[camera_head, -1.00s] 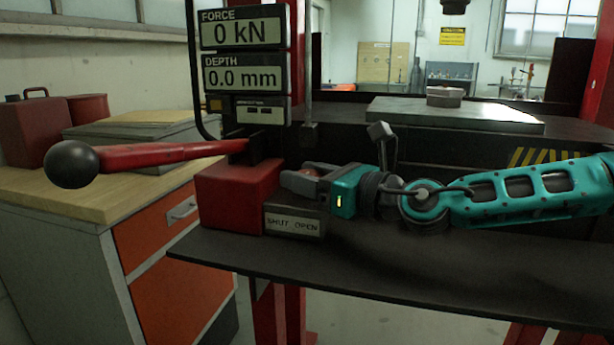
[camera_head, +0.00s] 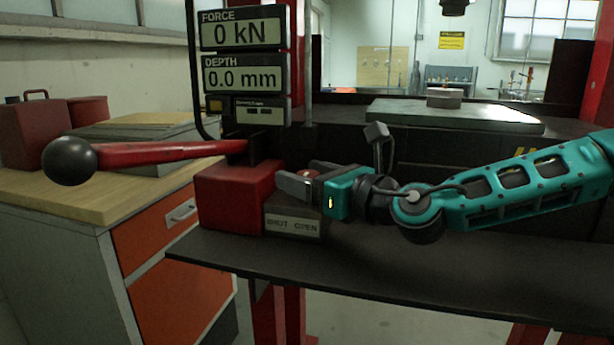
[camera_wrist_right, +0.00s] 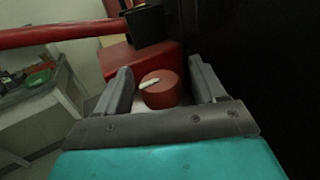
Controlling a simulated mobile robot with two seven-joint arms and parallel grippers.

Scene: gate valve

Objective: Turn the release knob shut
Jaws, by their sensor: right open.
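The release knob (camera_wrist_right: 160,90) is a round red knob with a white pointer mark on its top. In the right wrist view it sits between the two grey fingers of my right gripper (camera_wrist_right: 162,88), with a gap showing on the finger sides. In the head view the knob (camera_head: 309,174) shows only partly, with the right gripper (camera_head: 303,178) around it and the near finger in front. The knob stands on a dark block with a SHUT OPEN label (camera_head: 293,225), beside a red housing (camera_head: 238,200). The right gripper is open. My left gripper is not in view.
A red lever (camera_head: 170,152) with a black ball end (camera_head: 70,161) reaches left from the red housing. A display (camera_head: 244,75) above reads 0 kN and 0.0 mm. The dark bench shelf (camera_head: 400,270) is bare in front.

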